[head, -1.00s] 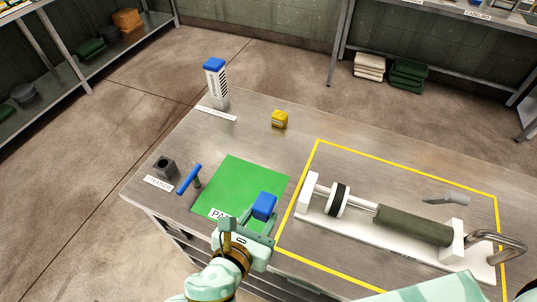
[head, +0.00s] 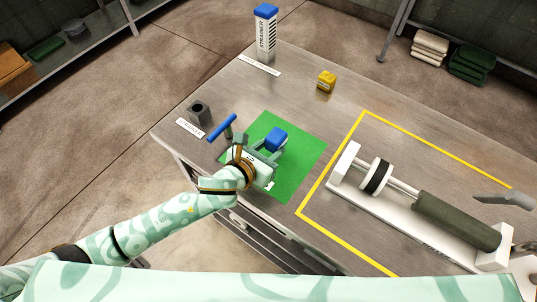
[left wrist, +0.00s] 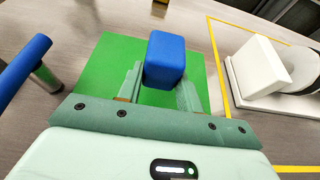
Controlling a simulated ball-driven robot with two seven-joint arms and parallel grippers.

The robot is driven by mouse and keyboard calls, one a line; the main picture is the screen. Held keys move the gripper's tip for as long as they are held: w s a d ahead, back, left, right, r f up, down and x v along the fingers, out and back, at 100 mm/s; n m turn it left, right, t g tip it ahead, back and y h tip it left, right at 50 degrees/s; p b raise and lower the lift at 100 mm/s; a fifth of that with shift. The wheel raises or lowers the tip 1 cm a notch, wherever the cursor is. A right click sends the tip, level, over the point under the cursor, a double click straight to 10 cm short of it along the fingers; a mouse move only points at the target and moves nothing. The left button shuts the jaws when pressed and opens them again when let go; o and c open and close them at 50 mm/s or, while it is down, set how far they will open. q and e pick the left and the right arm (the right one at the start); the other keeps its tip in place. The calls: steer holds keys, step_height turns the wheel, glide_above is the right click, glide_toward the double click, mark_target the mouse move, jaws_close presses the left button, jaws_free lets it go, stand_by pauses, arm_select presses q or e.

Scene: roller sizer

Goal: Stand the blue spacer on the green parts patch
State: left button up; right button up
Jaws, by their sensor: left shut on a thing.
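The blue spacer (head: 276,138) is a small blue block held between the fingers of my left gripper (head: 270,151). The gripper is shut on it. The spacer shows over the green parts patch (head: 302,162), near its middle and toward the back. In the left wrist view the spacer (left wrist: 165,58) sits between the two fingers, with the green patch (left wrist: 115,58) behind and around it. I cannot tell whether its underside touches the patch. My arm and gripper hide the patch's front left part. My right gripper is not in view.
A blue-handled T-shaped tool (head: 221,128) stands close left of my left gripper, by a grey block with a hole (head: 200,113). A yellow cube (head: 326,82) and a blue-topped strainer box (head: 265,35) stand farther back. The roller device (head: 455,220) lies right, inside yellow tape.

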mark_target(269, 155)
arm_select(q)
steer(key=shift+w+a+f, duration=0.15)
steer(key=shift+w+f, duration=0.2)
steer(key=shift+f, duration=0.15)
step_height(269, 155, down, 4)
steer(key=b, duration=0.2)
steer(key=shift+w+r+b, duration=0.1)
steer(key=shift+r+b, duration=0.15)
steer(key=shift+b, duration=0.05)
steer(key=shift+r, duration=0.2)
steer(key=o, duration=0.6)
steer(key=shift+f, duration=0.2)
steer(key=o, duration=0.4)
steer(key=shift+r, duration=0.3)
steer(key=p+v, duration=0.3)
steer(key=v, duration=0.9)
steer(key=shift+f+p, duration=0.15)
steer(key=shift+p, duration=0.15)
